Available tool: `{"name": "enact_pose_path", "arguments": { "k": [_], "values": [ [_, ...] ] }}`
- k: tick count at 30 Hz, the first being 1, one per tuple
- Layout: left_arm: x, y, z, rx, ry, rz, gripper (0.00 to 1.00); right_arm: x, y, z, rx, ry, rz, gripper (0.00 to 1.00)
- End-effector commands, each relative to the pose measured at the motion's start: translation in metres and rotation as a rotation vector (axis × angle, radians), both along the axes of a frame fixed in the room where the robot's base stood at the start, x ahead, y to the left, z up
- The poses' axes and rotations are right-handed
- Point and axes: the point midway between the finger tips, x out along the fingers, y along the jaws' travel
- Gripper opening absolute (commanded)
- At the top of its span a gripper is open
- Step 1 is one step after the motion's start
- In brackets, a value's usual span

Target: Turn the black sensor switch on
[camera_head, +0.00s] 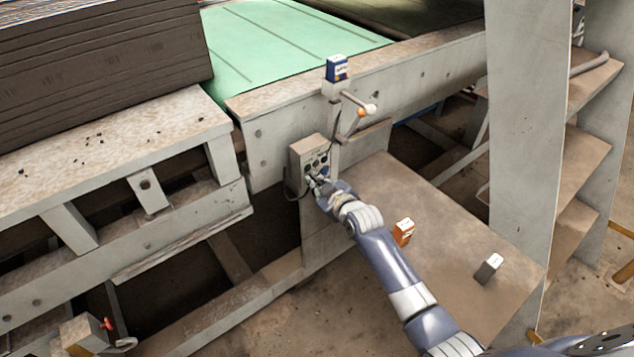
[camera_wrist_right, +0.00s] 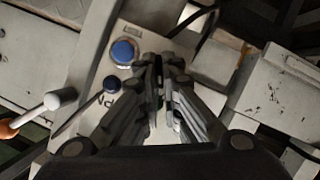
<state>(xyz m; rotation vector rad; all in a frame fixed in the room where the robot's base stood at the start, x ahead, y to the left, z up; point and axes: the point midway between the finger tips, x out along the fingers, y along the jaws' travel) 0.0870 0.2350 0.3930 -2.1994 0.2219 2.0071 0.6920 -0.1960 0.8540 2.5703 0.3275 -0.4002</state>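A grey control box (camera_head: 309,157) with several small knobs and buttons is mounted on the machine frame in the head view. My right gripper (camera_head: 317,181) is at the lower part of its front face. In the right wrist view, my right gripper's fingertips (camera_wrist_right: 162,66) are close together at the panel. A dark part shows between them; I cannot tell whether it is the black switch or part of the fingers. My left gripper is not in view.
A white-and-orange knobbed lever (camera_head: 366,110) and a blue-and-white box (camera_head: 336,69) are above the control box. An orange box (camera_head: 403,231) and a grey-white box (camera_head: 489,267) stand on the brown plate (camera_head: 450,230). A tall grey post (camera_head: 525,130) stands at right.

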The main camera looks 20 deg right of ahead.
Motion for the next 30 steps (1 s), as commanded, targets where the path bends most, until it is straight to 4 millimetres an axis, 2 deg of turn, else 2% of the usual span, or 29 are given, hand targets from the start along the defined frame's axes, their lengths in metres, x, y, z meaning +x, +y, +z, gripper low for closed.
{"name": "enact_pose_path", "arguments": {
  "k": [11, 30],
  "values": [
    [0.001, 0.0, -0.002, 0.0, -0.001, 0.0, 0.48, 0.002, -0.005, 0.0, 0.259, 0.097, 0.0, 0.0],
    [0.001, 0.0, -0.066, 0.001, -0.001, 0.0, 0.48, 0.004, -0.01, -0.005, 0.786, 0.284, 0.001, 0.0]
  ]
}}
